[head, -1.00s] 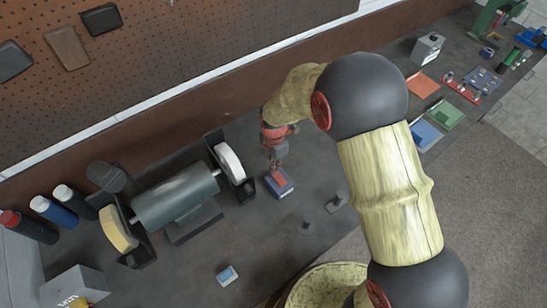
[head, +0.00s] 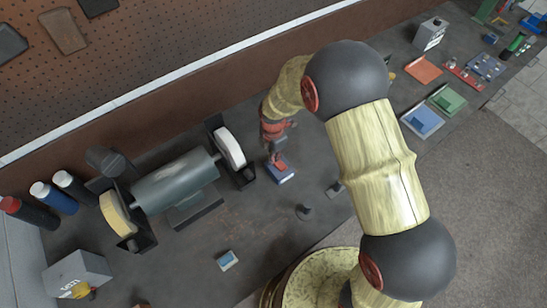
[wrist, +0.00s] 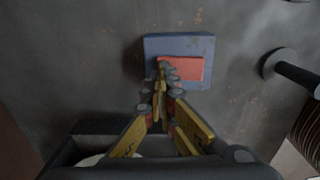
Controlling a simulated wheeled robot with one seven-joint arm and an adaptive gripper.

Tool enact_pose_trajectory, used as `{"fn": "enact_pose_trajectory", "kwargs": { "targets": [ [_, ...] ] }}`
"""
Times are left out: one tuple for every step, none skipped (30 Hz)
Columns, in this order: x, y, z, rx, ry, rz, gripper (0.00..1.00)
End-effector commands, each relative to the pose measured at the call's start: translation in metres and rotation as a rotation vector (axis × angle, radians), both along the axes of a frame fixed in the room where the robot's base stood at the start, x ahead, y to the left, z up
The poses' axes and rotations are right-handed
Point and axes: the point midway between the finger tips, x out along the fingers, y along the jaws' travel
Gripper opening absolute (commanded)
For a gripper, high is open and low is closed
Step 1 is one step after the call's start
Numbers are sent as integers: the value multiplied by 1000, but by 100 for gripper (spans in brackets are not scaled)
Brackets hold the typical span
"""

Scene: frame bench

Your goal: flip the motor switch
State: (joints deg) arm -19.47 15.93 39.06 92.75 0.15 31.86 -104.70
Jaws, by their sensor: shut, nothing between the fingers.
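The motor switch is a small blue box (head: 284,178) with a red rocker on top, on the bench right of the grinder's white wheel. In the wrist view the blue box (wrist: 180,44) lies straight ahead, with the red rocker (wrist: 187,70) on its face. My gripper (head: 275,157) is over the switch with its fingers together and empty. In the wrist view the closed fingertips (wrist: 162,66) overlap the left end of the rocker. I cannot tell whether they touch it. The fingers hide part of the rocker's left end and the box's lower left.
The bench grinder (head: 175,188) stands close on the left, its white wheel (head: 230,147) nearest my gripper. Small dark knobs (head: 304,212) stand on the bench in front of the switch. A small blue-and-white block (head: 228,260) lies nearer the front. The pegboard wall is behind.

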Motion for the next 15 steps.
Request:
{"fn": "enact_pose_trajectory", "kwargs": {
  "targets": [
    [-1, 0, -1, 0, 2, 0, 0],
    [-1, 0, -1, 0, 2, 0, 0],
    [-1, 0, 0, 0, 2, 0, 0],
    [-1, 0, 0, 0, 2, 0, 0],
    [-1, 0, 0, 0, 2, 0, 0],
    [-2, -1, 0, 0, 2, 0, 0],
    [-2, -1, 0, 0, 2, 0, 0],
    [-3, -1, 1, 0, 2, 0, 0],
    [-3, -2, 2, 0, 2, 0, 0],
    [-4, -2, 3, 0, 2, 0, 0],
    [-5, -3, 3, 0, 2, 0, 0],
    [-6, -4, 5, 0, 2, 0, 0],
    [-7, -4, 5, -1, 1, 0, 0],
    [-8, -5, 6, -1, 1, 0, 0],
    [-9, -6, 7, 0, 2, 0, 0]
  ]
}}
